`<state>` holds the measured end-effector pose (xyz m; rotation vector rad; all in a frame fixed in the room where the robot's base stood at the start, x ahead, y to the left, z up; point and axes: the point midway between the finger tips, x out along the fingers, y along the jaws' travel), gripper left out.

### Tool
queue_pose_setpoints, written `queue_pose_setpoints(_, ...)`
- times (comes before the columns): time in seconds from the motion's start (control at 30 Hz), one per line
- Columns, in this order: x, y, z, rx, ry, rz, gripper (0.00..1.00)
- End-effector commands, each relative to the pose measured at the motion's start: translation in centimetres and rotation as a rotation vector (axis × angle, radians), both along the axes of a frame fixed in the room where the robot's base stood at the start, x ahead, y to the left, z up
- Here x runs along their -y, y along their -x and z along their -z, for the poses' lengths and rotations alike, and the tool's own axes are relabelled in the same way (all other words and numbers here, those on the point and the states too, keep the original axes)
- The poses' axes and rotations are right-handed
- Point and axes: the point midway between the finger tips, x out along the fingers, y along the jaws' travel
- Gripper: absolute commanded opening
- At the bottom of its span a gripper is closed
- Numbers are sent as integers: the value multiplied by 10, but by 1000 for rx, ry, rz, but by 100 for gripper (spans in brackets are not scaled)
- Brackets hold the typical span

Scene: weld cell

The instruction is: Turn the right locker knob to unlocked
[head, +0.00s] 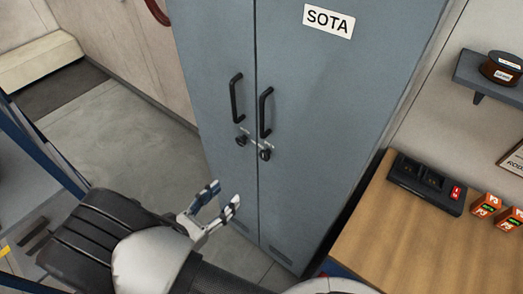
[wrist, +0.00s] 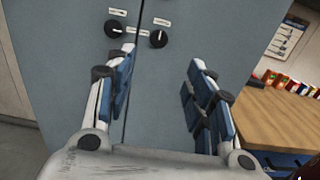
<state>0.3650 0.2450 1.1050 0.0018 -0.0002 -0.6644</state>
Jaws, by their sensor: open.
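The grey-blue two-door locker (head: 305,190) stands in front of me, with a "SOTA" sign on its right door. The right locker knob (head: 265,154) is a small black dial under the right door handle (head: 265,112). In the wrist view, the right knob (wrist: 159,39) has a light pointer mark and a small label above it. The left knob (wrist: 115,28) sits beside it across the door seam. My gripper (head: 222,202) is open and empty, below the knobs in the head view. In the wrist view its fingers (wrist: 163,60) spread apart, with the right knob beyond them, between the fingertips.
A wooden bench (head: 420,225) stands right of the locker, carrying a black charger (head: 427,184) and orange boxes (head: 488,205). A dark shelf (head: 490,82) with a round tin hangs above. Open floor (head: 130,145) lies left of the locker.

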Motion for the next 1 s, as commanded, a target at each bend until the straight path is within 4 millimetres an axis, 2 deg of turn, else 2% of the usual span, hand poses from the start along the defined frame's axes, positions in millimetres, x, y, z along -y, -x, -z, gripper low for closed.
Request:
queue_pose_setpoints(0.17,13,-16,1,1,6,-1,49)
queue_pose_setpoints(0.7,84,-106,1,0,2,3,49)
queue_pose_setpoints(1.0,104,-133,1,0,2,-1,49)
